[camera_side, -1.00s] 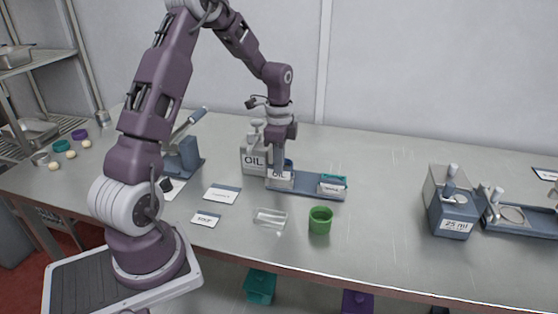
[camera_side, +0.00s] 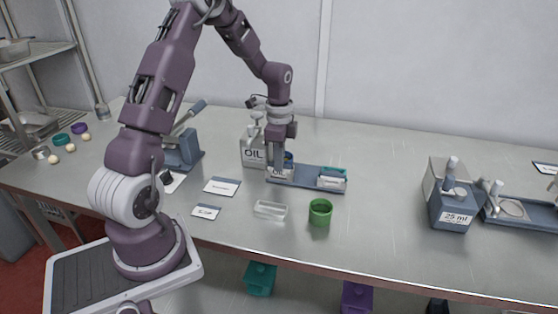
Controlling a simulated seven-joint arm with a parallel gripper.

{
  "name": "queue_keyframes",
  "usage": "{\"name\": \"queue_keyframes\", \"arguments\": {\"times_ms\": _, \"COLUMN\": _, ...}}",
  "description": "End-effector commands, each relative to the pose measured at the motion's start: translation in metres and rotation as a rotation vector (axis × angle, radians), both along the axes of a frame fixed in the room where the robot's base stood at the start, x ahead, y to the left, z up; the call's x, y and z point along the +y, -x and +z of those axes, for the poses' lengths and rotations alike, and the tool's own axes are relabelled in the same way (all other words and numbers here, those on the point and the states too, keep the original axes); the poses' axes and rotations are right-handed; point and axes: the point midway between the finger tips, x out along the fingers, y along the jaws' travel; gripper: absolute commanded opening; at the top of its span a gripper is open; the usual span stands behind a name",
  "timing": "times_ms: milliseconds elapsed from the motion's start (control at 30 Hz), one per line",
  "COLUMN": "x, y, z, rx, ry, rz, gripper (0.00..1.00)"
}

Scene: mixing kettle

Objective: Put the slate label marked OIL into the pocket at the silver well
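A pale label marked OIL (camera_side: 280,173) stands upright at the left end of a blue-grey rack (camera_side: 308,187). My gripper (camera_side: 279,157) points down directly above and behind this label. Its fingertips are small and partly hidden, so I cannot tell whether they hold the label or are apart from it. I cannot tell whether the label sits fully in a pocket. A second pale label (camera_side: 331,183) is at the rack's right end, by a teal-topped well (camera_side: 333,171). I cannot make out which well is silver.
A grey OIL container (camera_side: 252,150) stands close behind the rack's left end. Two flat labels, (camera_side: 222,187) and (camera_side: 206,212), lie in front. A clear tray (camera_side: 270,209) and green cup (camera_side: 320,211) are nearby. A 25 ml kettle unit (camera_side: 451,205) stands right.

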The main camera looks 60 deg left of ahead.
Motion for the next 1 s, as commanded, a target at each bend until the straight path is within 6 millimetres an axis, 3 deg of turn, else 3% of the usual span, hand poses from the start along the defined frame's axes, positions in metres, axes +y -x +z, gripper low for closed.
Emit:
{"name": "queue_keyframes", "arguments": {"times_ms": 133, "x": 0.000, "y": 0.001, "z": -0.002, "rx": 0.003, "ry": 0.001, "rz": 0.000, "gripper": 0.00}}
{"name": "queue_keyframes", "arguments": {"times_ms": 267, "x": 0.000, "y": 0.001, "z": -0.002, "rx": 0.003, "ry": 0.001, "rz": 0.000, "gripper": 0.28}}
{"name": "queue_keyframes", "arguments": {"times_ms": 500, "x": 0.001, "y": 0.001, "z": -0.003, "rx": 0.002, "ry": 0.001, "rz": 0.001, "gripper": 0.28}}
{"name": "queue_keyframes", "arguments": {"times_ms": 533, "x": 0.001, "y": 0.001, "z": -0.003, "rx": 0.002, "ry": 0.001, "rz": 0.001, "gripper": 0.20}}
{"name": "queue_keyframes", "arguments": {"times_ms": 600, "x": 0.001, "y": 0.001, "z": -0.003, "rx": 0.004, "ry": 0.001, "rz": 0.001, "gripper": 0.31}}
{"name": "queue_keyframes", "arguments": {"times_ms": 833, "x": 0.001, "y": 0.001, "z": -0.002, "rx": 0.003, "ry": 0.000, "rz": 0.002, "gripper": 0.32}}
{"name": "queue_keyframes", "arguments": {"times_ms": 1000, "x": 0.001, "y": 0.001, "z": 0.011, "rx": 0.001, "ry": 0.000, "rz": 0.002, "gripper": 0.36}}
